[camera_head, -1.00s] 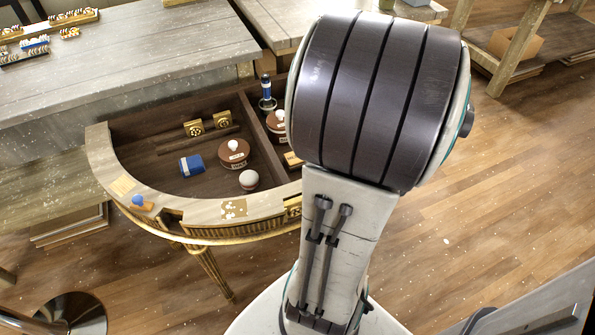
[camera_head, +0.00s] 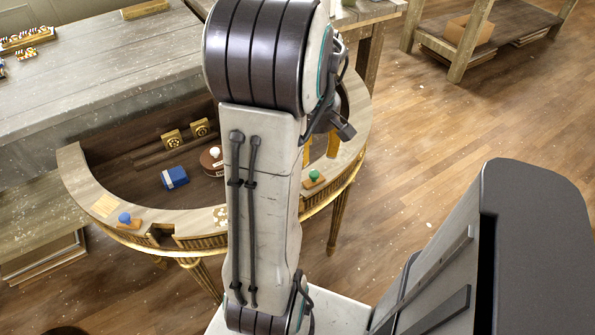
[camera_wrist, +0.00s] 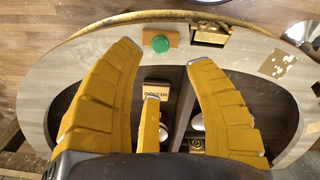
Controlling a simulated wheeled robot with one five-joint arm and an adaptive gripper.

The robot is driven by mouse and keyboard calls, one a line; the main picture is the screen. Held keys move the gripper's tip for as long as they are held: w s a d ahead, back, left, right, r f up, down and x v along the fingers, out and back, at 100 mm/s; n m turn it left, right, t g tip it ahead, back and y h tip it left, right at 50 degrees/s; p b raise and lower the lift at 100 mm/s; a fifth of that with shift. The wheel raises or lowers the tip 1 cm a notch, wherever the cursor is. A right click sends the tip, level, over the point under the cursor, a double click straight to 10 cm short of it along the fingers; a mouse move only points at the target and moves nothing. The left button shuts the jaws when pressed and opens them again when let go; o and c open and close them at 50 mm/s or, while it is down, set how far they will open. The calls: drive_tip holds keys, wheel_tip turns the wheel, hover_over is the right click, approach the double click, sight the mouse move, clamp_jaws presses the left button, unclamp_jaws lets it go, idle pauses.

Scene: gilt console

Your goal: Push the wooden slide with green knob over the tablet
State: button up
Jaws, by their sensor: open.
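The wooden slide with the green knob (camera_head: 314,178) sits on the curved front rim of the gilt console, right of my arm. In the wrist view, the slide (camera_wrist: 171,42) is near the top of the rim, its green knob between and beyond my fingertips. My gripper (camera_wrist: 164,62) is open and empty, its yellow fingers spread above the console. They show partly behind my arm in the head view (camera_head: 322,150). No contact with the slide is visible. A brass-framed recess (camera_wrist: 208,33) lies just right of the slide. I cannot tell which piece is the tablet.
A blue-knobbed wooden slide (camera_head: 128,219) sits on the left rim. The console tray holds a blue block (camera_head: 174,178), a round brown box (camera_head: 212,161) and brass blocks (camera_head: 172,140). My arm hides the middle. A grey table (camera_head: 100,80) stands behind; the floor at right is open.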

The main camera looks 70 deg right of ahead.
sight(314, 173)
drive_tip(key=n, duration=0.2)
drive_tip(key=shift+s+n, duration=0.25)
drive_tip(key=shift+n, duration=0.15)
drive_tip(key=shift+f+n, duration=0.1)
drive_tip(key=shift+n, duration=0.9)
drive_tip(key=shift+f+b, duration=0.6)
drive_tip(key=shift+f, duration=3)
drive_tip(key=shift+c, duration=0.3)
clamp_jaws()
drive_tip(key=shift+a, duration=0.1)
